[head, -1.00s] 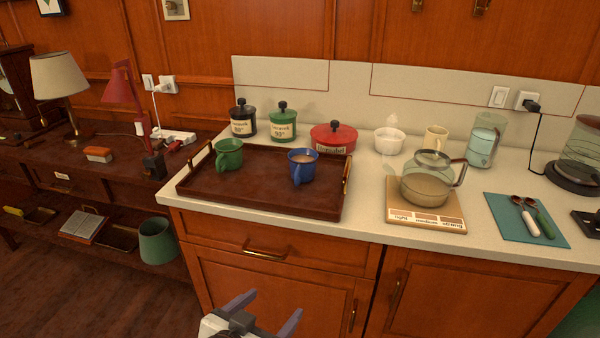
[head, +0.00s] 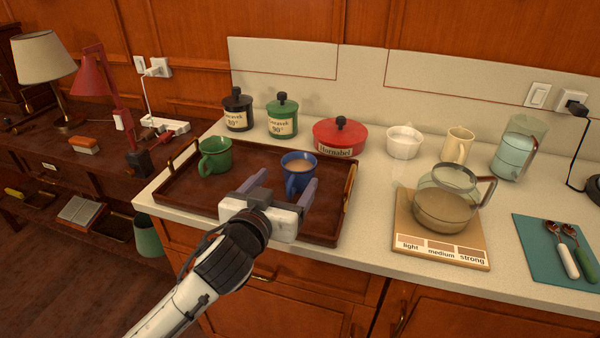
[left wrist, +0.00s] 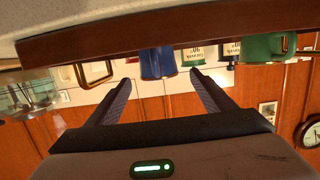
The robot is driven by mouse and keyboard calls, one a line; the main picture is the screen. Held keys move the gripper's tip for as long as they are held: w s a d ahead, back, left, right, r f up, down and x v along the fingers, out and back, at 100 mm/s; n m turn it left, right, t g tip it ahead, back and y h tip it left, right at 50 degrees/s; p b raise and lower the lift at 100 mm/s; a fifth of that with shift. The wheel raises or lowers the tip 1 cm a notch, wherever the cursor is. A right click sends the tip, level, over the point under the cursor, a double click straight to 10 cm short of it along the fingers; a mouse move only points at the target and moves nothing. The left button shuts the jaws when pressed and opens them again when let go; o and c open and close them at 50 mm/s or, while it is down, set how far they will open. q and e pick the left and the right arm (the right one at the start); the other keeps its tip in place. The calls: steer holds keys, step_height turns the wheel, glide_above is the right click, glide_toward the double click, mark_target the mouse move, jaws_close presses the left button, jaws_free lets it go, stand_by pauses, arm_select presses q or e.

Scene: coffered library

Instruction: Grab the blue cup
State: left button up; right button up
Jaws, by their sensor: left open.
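The blue cup (head: 297,172) stands upright on the right part of the brown tray (head: 190,203) and holds a tan drink. Its handle points toward me. My left gripper (head: 283,187) is open and empty over the tray's front side, just short of the cup. In the left wrist view, which is upside down, the blue cup (left wrist: 158,62) shows beyond the open fingers (left wrist: 162,88), a little apart from them. The tray's edge (left wrist: 150,28) runs across the top of that view. My right gripper is not in view.
A green cup (head: 215,156) stands on the tray's left part. Black (head: 238,113) and green (head: 283,118) canisters and a red pot (head: 339,138) stand behind the tray. A glass coffee pot (head: 446,200) sits to the right on a board (head: 430,243). A brass tray handle (head: 350,188) rises right of the cup.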

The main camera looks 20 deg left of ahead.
mark_target(293, 172)
arm_select(q)
steer(key=x, duration=0.6)
steer(key=shift+w+d+p, duration=0.1)
steer(key=shift+w+p, duration=0.25)
steer(key=shift+w, duration=0.05)
steer(key=c, duration=1.1)
steer(key=shift+r, duration=0.1)
steer(key=shift+c, duration=0.7)
steer(key=shift+r, duration=0.1)
